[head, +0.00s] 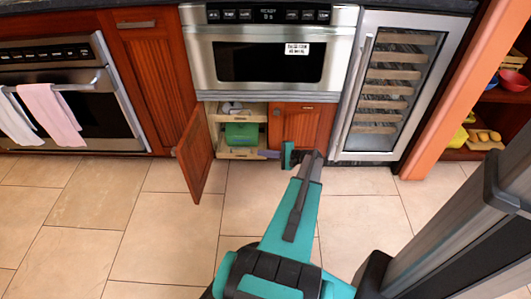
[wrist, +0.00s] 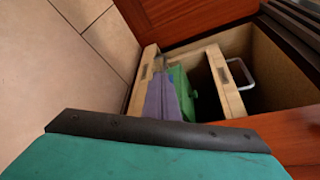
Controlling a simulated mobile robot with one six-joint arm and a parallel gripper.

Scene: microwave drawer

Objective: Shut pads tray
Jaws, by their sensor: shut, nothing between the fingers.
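Two pale wooden trays show in the open cabinet below the microwave. The lower tray (head: 240,154) holds a green thing (head: 241,132); the upper tray (head: 243,120) holds small grey and white things. No label shows which is the pads tray. The lower tray's pale front board (wrist: 139,95) sticks out in the wrist view, with the green thing (wrist: 183,90) behind it.
The cabinet's left door (head: 194,152) stands open toward me. The right door (head: 303,122) is shut, close behind my gripper. A microwave (head: 268,60) is above, and a wine cooler (head: 388,85) stands to the right. The tiled floor (head: 160,225) in front is clear.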

